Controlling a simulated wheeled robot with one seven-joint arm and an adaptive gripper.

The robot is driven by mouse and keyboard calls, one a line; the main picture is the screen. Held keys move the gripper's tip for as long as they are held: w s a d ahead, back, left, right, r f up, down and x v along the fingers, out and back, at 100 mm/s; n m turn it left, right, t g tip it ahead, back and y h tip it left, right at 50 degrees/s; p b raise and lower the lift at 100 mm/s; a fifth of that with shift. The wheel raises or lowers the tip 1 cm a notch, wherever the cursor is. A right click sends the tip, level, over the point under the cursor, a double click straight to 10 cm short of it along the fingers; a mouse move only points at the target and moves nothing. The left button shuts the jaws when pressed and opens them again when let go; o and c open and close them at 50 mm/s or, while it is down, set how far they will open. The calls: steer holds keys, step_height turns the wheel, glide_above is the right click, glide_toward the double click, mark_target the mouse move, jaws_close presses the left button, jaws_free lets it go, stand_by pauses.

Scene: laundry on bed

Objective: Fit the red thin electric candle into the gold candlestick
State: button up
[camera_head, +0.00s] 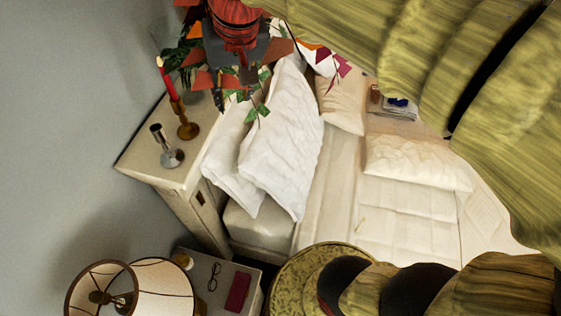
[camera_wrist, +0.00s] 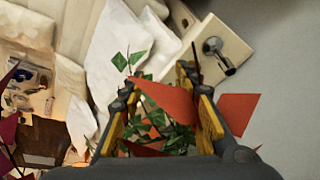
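The red thin candle (camera_head: 169,84) stands in the top of the gold candlestick (camera_head: 185,122) in the head view, on the pale cabinet beside the bed. Its lower end meets the candlestick's top; how deep it sits I cannot tell. Both look tilted in this rotated view. My gripper (camera_head: 232,98) is to the right of them, apart from the candle, partly covered by leaves and orange pieces. In the wrist view my gripper (camera_wrist: 155,82) has its fingers wide apart, with foliage and orange pieces showing between them. I cannot make out the candle or gold candlestick there.
A silver candlestick (camera_head: 167,147) stands near the gold one; it also shows in the wrist view (camera_wrist: 219,56). Green leaves (camera_head: 257,100) crowd my gripper. White pillows (camera_head: 282,140) lie beside the cabinet (camera_head: 150,170). A lamp (camera_head: 160,290) stands at lower left.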

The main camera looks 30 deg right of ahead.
steer(key=s+d+f+n+t, duration=0.2)
steer(key=s+d+f, duration=0.1)
steer(key=s+f, duration=0.8)
steer(key=shift+s, duration=1.05)
steer(key=shift+f, duration=0.1)
